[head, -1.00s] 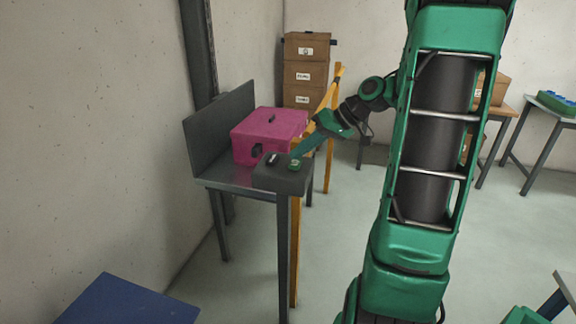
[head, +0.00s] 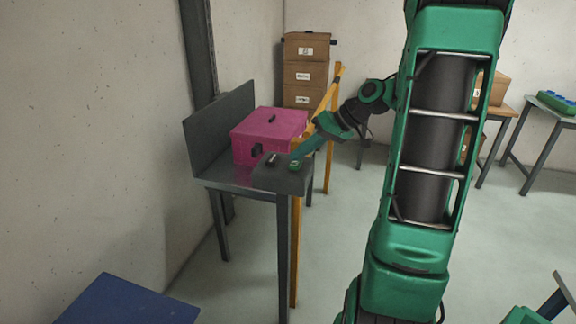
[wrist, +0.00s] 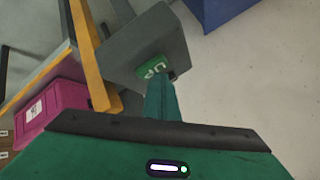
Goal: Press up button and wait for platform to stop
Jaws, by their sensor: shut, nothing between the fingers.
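A dark grey control box (head: 283,178) stands on a post at the front right of a grey platform (head: 225,184). It carries a green button marked UP (wrist: 153,67) and a second, dark control (head: 272,160). My gripper (head: 297,153) is shut and empty, its tip at the green button in the head view. In the wrist view the finger (wrist: 162,98) reaches the button's edge; whether it touches or presses it I cannot tell. A pink case (head: 268,134) sits on the platform and also shows in the wrist view (wrist: 58,102).
Yellow rails (head: 328,100) stand right beside the platform and control box. Stacked brown boxes (head: 305,72) are behind. A blue surface (head: 128,301) is at the lower left. Tables stand at the far right. The floor between is clear.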

